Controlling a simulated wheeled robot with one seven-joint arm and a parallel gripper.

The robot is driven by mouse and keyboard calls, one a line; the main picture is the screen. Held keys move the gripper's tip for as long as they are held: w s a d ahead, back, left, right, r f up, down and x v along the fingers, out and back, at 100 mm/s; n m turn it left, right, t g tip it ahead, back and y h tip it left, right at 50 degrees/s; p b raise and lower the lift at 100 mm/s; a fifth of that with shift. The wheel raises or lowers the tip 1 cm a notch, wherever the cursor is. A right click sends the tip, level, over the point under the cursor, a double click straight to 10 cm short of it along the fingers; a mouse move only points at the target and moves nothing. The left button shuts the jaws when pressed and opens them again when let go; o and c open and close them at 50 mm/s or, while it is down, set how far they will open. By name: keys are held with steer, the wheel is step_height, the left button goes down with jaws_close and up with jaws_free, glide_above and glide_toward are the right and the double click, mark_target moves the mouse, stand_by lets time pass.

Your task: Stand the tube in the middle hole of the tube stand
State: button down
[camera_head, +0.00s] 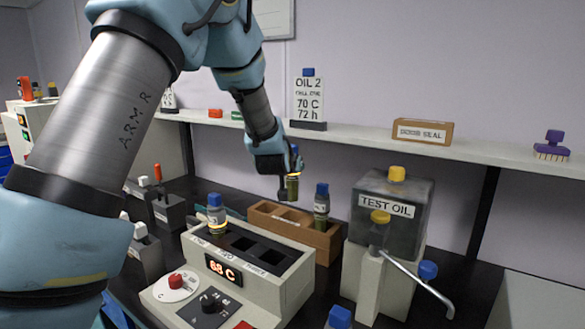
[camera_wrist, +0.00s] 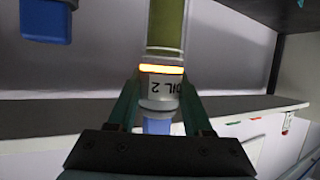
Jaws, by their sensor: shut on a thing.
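The tube, holding olive-green oil, hangs upright from my gripper in the head view (camera_head: 293,189). The wrist view shows this tube (camera_wrist: 165,75) with a white "OIL 2" label, a glowing orange band and a blue cap. My gripper (camera_head: 284,166) is shut on it around the label, also seen in the wrist view (camera_wrist: 160,105). The brown tube stand (camera_head: 326,242) is below, behind the heater block. Another blue-capped tube (camera_head: 321,206) stands in the stand's right end.
The heater block (camera_head: 283,287) reads 68 C and holds a blue-capped tube (camera_head: 216,214) at its left; its other holes look empty. A "TEST OIL" tank (camera_head: 408,228) with a tap stands right of the stand. A shelf (camera_head: 365,133) runs behind.

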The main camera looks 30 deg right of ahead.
mark_target(291, 196)
steer(key=shift+f+b, duration=1.9)
steer(key=shift+f, duration=0.1)
steer(key=shift+r, duration=0.2)
steer(key=shift+f, duration=0.1)
steer(key=shift+b, duration=0.3)
steer(key=shift+f+b, duration=2.3)
steer(key=shift+f, duration=0.5)
steer(key=shift+c, duration=1.2)
jaws_free()
